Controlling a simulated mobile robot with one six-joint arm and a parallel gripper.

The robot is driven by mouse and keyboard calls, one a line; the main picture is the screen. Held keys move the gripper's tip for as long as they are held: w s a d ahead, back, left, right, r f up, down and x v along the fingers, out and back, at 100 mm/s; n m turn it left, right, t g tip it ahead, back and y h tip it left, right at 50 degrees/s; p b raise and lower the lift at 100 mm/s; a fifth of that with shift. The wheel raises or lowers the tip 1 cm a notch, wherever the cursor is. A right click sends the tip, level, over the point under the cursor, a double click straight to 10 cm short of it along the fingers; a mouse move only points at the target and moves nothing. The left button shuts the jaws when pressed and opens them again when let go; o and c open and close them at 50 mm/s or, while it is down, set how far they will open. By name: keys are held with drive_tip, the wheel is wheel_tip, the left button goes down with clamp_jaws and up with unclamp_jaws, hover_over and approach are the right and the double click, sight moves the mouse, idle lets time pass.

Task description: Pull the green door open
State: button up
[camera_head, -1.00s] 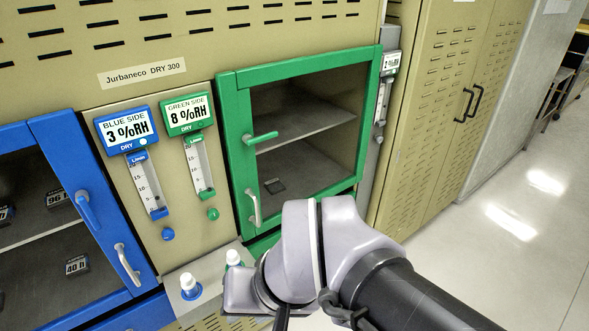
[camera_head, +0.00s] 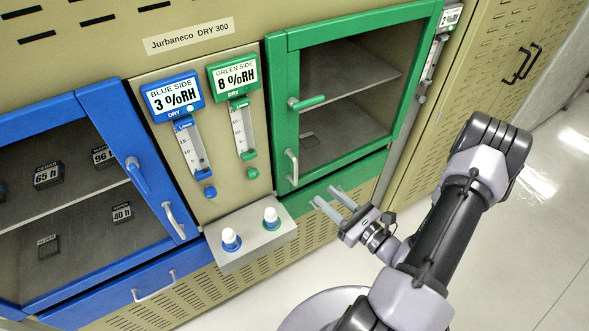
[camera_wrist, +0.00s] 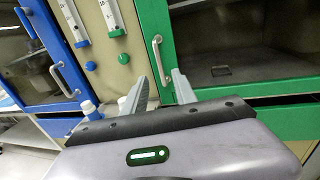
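The green door (camera_head: 278,100) is a green frame around a dark window, and it is shut. A green lever latch (camera_head: 307,103) sits on its left side, with a pale pull handle (camera_head: 291,167) below it. My gripper (camera_head: 328,198) is below and right of that handle, in front of the lower green panel, apart from the door. In the wrist view the two fingers (camera_wrist: 160,82) are spread with nothing between them. The pull handle (camera_wrist: 162,60) shows just beyond them there. The latch is out of the wrist view.
The blue door (camera_head: 112,140) with its own handle (camera_head: 174,220) is to the left. A grey ledge with two white-capped knobs (camera_head: 250,235) juts out left of my gripper. Flow gauges (camera_head: 242,128) stand between the doors. Open floor (camera_head: 530,230) lies to the right.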

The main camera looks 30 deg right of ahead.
sight(297, 173)
drive_tip(key=b+x, duration=0.1)
drive_tip(key=x, duration=1.1)
drive_tip(key=shift+w+a, duration=0.2)
drive_tip(key=shift+w, duration=0.15)
clamp_jaws()
idle(0.5)
